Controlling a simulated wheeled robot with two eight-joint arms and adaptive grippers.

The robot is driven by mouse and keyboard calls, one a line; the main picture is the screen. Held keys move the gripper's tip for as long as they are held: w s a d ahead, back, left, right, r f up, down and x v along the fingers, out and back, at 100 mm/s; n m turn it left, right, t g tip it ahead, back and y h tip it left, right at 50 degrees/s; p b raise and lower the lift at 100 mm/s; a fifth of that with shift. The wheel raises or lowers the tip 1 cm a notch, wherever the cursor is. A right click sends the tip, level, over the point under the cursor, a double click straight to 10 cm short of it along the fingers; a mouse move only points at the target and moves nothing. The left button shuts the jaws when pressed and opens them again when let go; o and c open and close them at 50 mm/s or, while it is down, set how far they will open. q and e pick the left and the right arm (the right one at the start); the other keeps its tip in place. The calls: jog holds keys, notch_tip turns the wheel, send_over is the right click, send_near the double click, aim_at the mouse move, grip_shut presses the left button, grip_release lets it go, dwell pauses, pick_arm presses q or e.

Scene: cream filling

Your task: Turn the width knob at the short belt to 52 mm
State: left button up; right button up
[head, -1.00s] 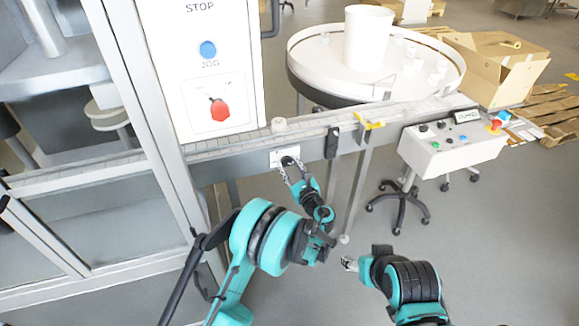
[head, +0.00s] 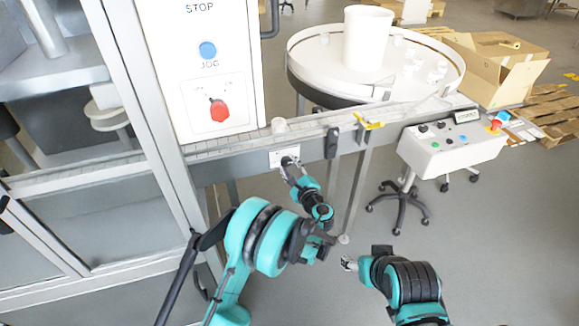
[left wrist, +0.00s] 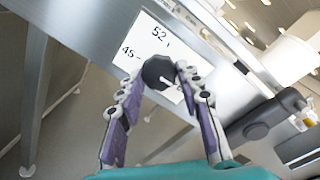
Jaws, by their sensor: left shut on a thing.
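The width knob (left wrist: 158,72) is a dark round knob on a white scale plate (left wrist: 150,38) on the front of the short belt (head: 235,147). In the left wrist view the plate shows the marks 52 and 45; a third mark is mostly hidden by a finger. A light line on the knob points to the lower right, away from the 52. My left gripper (head: 289,163) is shut on the knob, with a finger on either side of it. My right gripper (head: 349,264) hangs low over the floor, apart from the belt; its fingers are too small to read.
A white jar (head: 279,125) stands on the belt above the plate. A black clamp (head: 332,142) and a yellow handle (head: 370,123) sit to the right. A round turntable (head: 300,65) and a control box (head: 452,145) are beyond. The floor in front is clear.

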pick_arm(q)
jog(key=n, duration=0.5)
jog(key=shift+h, duration=0.4)
jog(key=n, duration=0.5)
jog(key=shift+a+r+h, duration=0.1)
jog(key=shift+h, duration=0.2)
jog(key=n, duration=0.5)
jog(key=shift+s, duration=0.1)
jog(key=shift+a+n+t+h, duration=0.1)
jog(key=shift+n+t+h, duration=0.2)
jog(key=shift+n, duration=1.8)
jog(key=o, duration=1.2)
jog(key=shift+c, duration=0.2)
